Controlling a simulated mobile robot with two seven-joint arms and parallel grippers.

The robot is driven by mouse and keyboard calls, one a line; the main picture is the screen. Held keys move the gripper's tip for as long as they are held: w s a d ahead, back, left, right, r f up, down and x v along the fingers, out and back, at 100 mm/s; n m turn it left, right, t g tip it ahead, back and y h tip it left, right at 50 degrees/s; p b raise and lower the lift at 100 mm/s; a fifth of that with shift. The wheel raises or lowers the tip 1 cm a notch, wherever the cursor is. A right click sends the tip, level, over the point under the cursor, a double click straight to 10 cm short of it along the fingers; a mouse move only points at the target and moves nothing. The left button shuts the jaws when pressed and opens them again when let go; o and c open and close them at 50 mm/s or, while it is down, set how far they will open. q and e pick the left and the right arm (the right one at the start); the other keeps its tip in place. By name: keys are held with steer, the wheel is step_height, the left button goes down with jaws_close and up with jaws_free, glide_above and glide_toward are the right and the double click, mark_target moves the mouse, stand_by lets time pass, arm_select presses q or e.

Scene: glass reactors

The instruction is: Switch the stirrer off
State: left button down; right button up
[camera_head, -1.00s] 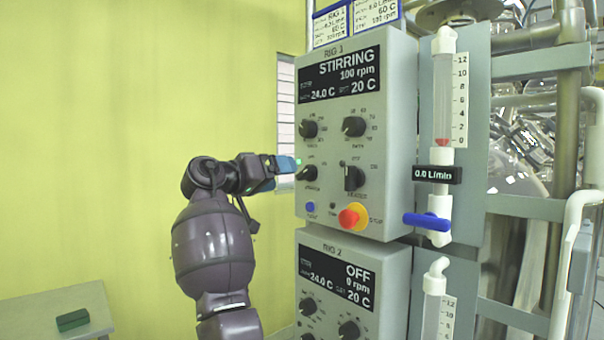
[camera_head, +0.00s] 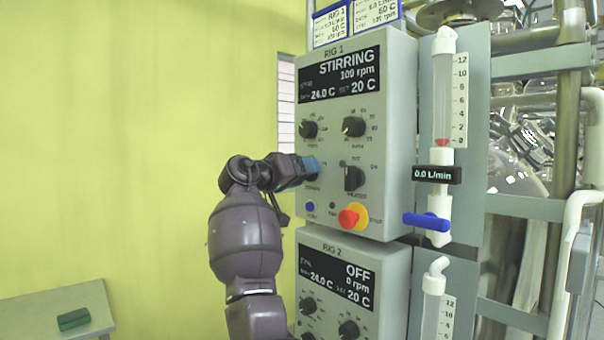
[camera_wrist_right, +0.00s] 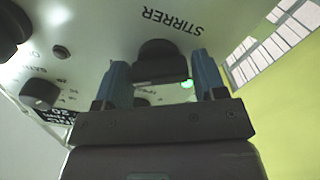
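The RIG 1 panel (camera_head: 400,110) is a grey box whose display (camera_head: 343,77) reads STIRRING, 100 rpm, 24.0 C and 20 C. Its black stirrer knob (camera_wrist_right: 162,58) shows beside the printed word STIRRER in the right wrist view. In the head view my gripper largely covers this knob. My right gripper (camera_head: 312,167) is at the panel's left side. In the right wrist view the gripper (camera_wrist_right: 162,75) is open, with blue fingers on either side of the knob and gaps visible. A green light (camera_wrist_right: 187,84) shows beyond the knob. My left gripper is in neither view.
Around the knob are other black knobs (camera_head: 354,127), a red stop button (camera_head: 349,217) on yellow and a blue button (camera_head: 310,207). A flow tube with a blue valve handle (camera_head: 427,221) stands right. The RIG 2 panel (camera_head: 312,248) is below, its display reading OFF.

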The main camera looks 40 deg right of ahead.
steer(key=c, duration=0.5)
steer(key=shift+c, duration=0.2)
